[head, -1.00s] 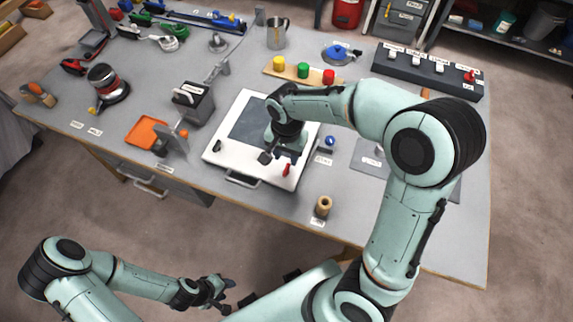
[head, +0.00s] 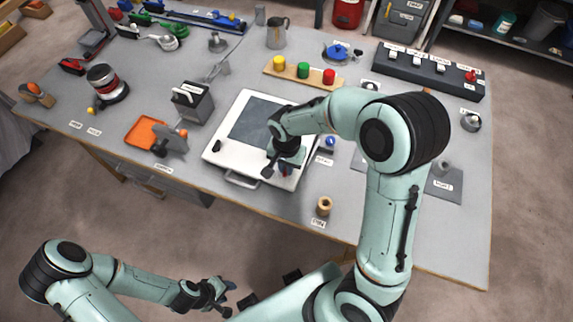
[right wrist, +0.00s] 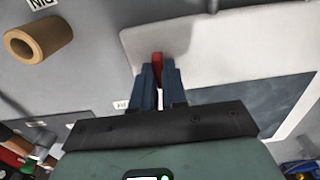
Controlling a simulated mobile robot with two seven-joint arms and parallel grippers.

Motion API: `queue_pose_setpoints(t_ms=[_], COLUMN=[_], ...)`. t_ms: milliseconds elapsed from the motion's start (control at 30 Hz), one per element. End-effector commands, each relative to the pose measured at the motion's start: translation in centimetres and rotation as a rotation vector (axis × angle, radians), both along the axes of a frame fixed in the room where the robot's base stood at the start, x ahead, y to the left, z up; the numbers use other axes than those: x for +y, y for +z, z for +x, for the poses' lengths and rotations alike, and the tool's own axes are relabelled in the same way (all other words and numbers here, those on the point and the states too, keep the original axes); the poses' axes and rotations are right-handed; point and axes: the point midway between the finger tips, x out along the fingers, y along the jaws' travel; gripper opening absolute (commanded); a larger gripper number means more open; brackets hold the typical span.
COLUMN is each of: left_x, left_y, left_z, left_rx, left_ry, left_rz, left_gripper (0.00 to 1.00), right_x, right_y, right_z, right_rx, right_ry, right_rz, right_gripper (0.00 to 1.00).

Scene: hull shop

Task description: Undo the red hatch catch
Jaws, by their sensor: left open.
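The white hatch panel (head: 216,160) with a dark window (head: 245,118) lies on the grey workbench. It has a black catch (head: 217,146) on its left front side and a grey handle (head: 241,181) at its front edge. The red hatch catch (right wrist: 157,60) is at the front right of the panel; in the head view my right gripper mostly hides it. My right gripper (head: 276,172) points down there. In the right wrist view its fingers (right wrist: 158,72) are close together with the red catch between them. My left gripper (head: 224,293) is open and empty, below the bench's front edge.
A tan roll (head: 324,206) stands on the bench right of the hatch. An orange tray (head: 147,132) and a grey box (head: 192,103) are on the left. A board with coloured knobs (head: 303,71) is behind the hatch. My right arm covers the bench's right part.

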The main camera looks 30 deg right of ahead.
Motion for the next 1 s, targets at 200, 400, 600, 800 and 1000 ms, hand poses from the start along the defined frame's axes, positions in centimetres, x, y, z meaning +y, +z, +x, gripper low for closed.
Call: queue_pose_setpoints(t_ms=[200,400,600,800,1000], left_x=[0.0,0.0,0.0,0.0,0.0], left_y=[-0.1,-0.3,-0.8,-1.3,-1.6], left_z=[0.0,-0.3,-0.6,-0.9,-1.2], left_rx=[0.000,0.003,0.007,0.010,0.013], left_ry=[0.000,0.000,0.000,0.000,0.000], left_rz=[0.000,0.000,0.000,0.000,0.000], left_gripper=[0.43,0.43,0.43,0.43,0.43], right_x=[0.0,0.0,0.0,0.0,0.0], right_y=[0.0,0.0,-0.1,0.0,0.0], right_z=[0.0,0.0,0.0,0.0,0.0], right_rx=[0.000,-0.001,-0.001,-0.001,-0.001], right_ry=[0.012,0.081,0.225,0.411,0.602], right_rz=[0.000,0.001,0.001,0.000,0.001], right_gripper=[0.00,0.00,0.00,0.00,0.00])
